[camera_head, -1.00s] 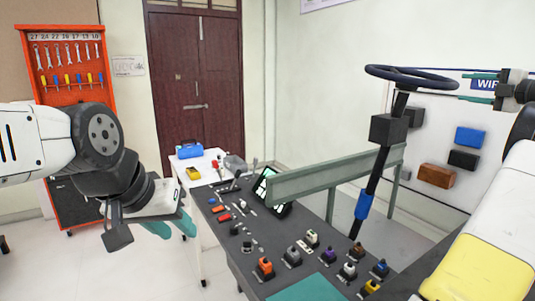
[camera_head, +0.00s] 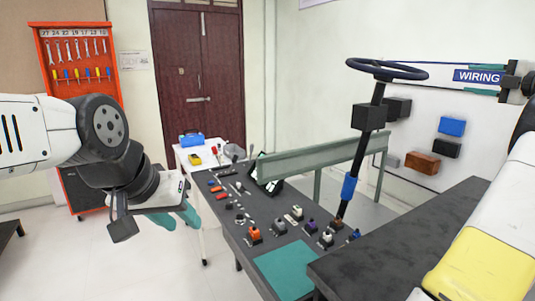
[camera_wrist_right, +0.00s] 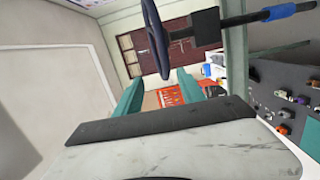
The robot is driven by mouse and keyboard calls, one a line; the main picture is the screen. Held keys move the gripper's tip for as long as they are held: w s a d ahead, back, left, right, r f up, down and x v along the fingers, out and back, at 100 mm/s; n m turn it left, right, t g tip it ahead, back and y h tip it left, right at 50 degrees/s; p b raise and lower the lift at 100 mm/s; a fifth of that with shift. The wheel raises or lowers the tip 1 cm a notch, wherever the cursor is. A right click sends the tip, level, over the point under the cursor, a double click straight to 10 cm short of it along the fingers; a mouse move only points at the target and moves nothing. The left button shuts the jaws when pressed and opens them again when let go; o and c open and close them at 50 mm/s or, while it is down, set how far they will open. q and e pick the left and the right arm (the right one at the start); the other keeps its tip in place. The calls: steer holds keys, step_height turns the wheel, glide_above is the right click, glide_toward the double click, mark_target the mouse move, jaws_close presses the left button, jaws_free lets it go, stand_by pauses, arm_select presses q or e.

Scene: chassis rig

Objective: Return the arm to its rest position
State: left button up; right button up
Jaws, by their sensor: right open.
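My left gripper (camera_head: 174,219) hangs at the left in the head view, its teal fingers slightly apart with nothing between them. It is over the floor, to the left of the dark workbench. My right gripper (camera_head: 478,79) is at the upper right, in front of the wall panel. Its teal fingers are spread and empty. They also show in the right wrist view (camera_wrist_right: 159,95), with open space between them. My right arm's white and yellow link fills the right edge of the head view.
The dark workbench (camera_head: 245,238) holds several small coloured parts and a teal mat (camera_head: 286,270). A steering wheel (camera_head: 387,69) stands on a column beside a grey-green rail (camera_head: 320,154). A dark surface (camera_head: 400,240) lies close at the lower right.

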steer(key=w+a+r+m+t+h, duration=0.35)
steer(key=w+a+r+m, duration=0.2)
steer(key=a+r, duration=0.4)
steer(key=a+r+m+h, duration=0.4)
steer(key=a+m+h, duration=0.2)
steer(key=m, duration=0.3)
steer(key=s+a+f+m+g+y, duration=0.3)
steer(key=s+a+f+g, duration=0.4)
steer(key=s+a+f, duration=0.9)
steer(key=s+a+f+m+g+y, duration=0.3)
steer(key=s+a+f+g, duration=0.4)
steer(key=s+a+f, duration=1)
step_height(320, 180, down, 5)
steer(key=shift+a+r, duration=0.1)
steer(key=shift+a, duration=0.45)
steer(key=shift+w+m, duration=0.1)
steer(key=shift+m, duration=0.15)
